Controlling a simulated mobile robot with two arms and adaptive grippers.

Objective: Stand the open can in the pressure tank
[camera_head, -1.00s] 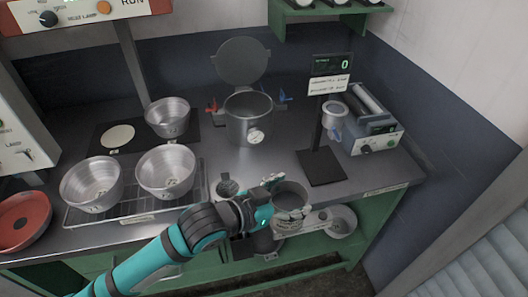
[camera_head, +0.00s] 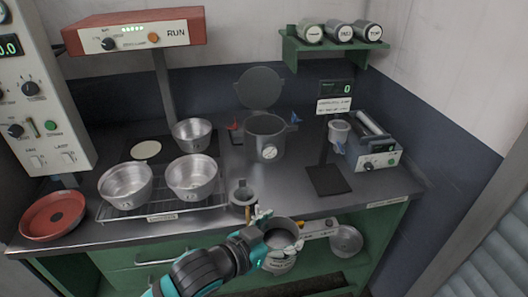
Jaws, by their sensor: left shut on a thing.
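The pressure tank (camera_head: 266,145) is a grey metal pot with a round dial on its front. It stands upright on the bench, its mouth uncovered and its round lid (camera_head: 260,88) raised behind it. My left gripper (camera_head: 262,228) is shut on the open can (camera_head: 283,238), a grey can with a dark open mouth facing up. The can is held roughly upright near the bench's front edge, in front of and below the tank in the picture. The fingers partly hide its near side. My right gripper is not in view.
Metal bowls (camera_head: 192,178) stand on a wire rack left of the tank. A small dark pot (camera_head: 243,195) stands at the front edge, between can and tank. A display stand (camera_head: 328,180) and a grey machine (camera_head: 375,155) are to the right. Red and blue handles flank the tank.

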